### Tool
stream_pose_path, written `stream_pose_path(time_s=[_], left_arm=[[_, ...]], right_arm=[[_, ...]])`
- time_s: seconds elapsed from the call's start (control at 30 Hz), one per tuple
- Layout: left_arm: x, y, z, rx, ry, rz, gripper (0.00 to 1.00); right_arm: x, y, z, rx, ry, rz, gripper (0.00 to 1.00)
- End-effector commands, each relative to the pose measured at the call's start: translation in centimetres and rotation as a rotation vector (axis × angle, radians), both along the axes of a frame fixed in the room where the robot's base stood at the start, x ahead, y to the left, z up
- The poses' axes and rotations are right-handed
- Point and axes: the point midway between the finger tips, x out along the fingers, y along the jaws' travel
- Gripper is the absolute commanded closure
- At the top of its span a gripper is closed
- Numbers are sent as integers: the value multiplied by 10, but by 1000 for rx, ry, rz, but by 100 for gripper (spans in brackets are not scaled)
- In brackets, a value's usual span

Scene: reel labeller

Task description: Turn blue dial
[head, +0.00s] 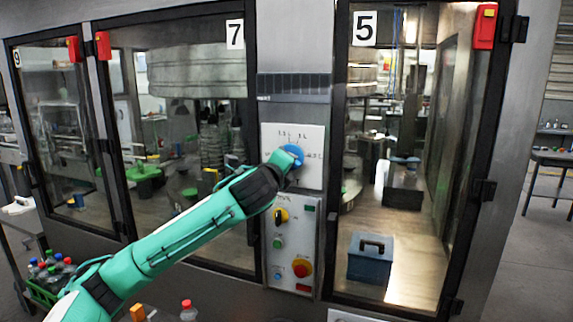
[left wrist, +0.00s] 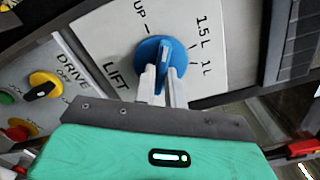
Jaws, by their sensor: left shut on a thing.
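The blue dial (head: 292,154) sits on a white panel plate (head: 313,140) between the windows marked 7 and 5. In the left wrist view the blue dial (left wrist: 150,57) has a raised grip bar, and the plate around it reads UP, LIFT, 1.5 L and 1 L. My left gripper (left wrist: 164,82) is at the dial, its two fingers shut on the grip bar from either side. In the head view my left gripper (head: 285,162) covers the lower left part of the dial. My right gripper is in neither view.
Below the plate is a control panel with a yellow switch (head: 280,215), a green button (head: 278,243) and a red knob (head: 301,268). Glass doors with dark frames flank it. A crate of bottles (head: 45,284) stands at lower left. A blue box (head: 370,260) is behind the right glass.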

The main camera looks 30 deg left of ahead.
Motion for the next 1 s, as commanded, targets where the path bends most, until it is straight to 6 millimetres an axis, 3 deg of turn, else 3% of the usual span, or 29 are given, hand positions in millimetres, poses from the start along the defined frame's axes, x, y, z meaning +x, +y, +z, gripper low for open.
stream_pose_path(time_s=[0.5, 1.0], left_arm=[[0, 0, 0, -401, -95, 1, 100], [0, 0, 1, -529, -125, 1, 100]], right_arm=[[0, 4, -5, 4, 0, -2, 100], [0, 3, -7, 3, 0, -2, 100]])
